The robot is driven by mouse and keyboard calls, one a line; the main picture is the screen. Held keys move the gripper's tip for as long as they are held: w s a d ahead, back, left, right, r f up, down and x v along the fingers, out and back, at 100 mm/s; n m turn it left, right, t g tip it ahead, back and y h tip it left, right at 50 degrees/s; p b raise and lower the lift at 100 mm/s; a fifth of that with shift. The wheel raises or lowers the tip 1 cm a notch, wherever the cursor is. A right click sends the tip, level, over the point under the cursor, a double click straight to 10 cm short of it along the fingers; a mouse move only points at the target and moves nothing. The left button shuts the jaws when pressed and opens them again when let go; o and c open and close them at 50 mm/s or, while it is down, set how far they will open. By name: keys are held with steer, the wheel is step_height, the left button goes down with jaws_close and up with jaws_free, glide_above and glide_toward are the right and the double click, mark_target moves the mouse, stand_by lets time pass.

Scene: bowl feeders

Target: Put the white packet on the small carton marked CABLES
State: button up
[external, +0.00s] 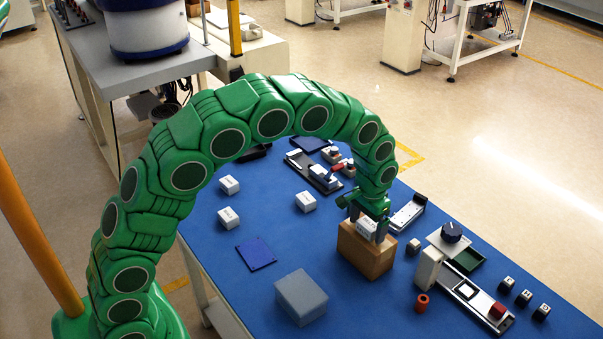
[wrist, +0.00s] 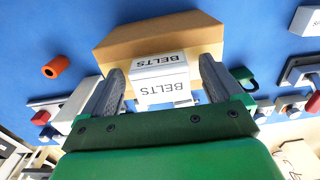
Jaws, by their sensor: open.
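My gripper (external: 368,217) is open, with its fingers on either side of a white box marked BELTS (wrist: 160,85). This box sits on top of a brown block (external: 366,252), which is also in the wrist view (wrist: 160,38). I cannot tell whether the fingers touch the box. Three small white cartons stand on the blue table: one at the back left (external: 229,184), one in front of it (external: 228,218) and one to the right (external: 305,201). Their lettering is too small to read, so I cannot tell which says CABLES. No other packet is clearly identifiable.
A grey block (external: 300,297) and a dark blue square (external: 256,253) lie left of the brown block. The blue table (external: 330,280) has free room between the cartons.

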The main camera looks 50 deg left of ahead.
mark_target(368, 224)
step_height(368, 224, up, 12)
steer(key=s+a+r, duration=0.3)
steer(key=s+r, duration=0.1)
steer(key=s, duration=0.5)
steer(key=s+a+g, duration=0.1)
steer(key=s+a, duration=0.1)
steer(key=s, duration=1.7)
steer(key=s+a, duration=0.3)
steer(key=s, duration=1.5)
steer(key=shift+s+r+g, duration=0.4)
steer(key=shift+r, duration=0.05)
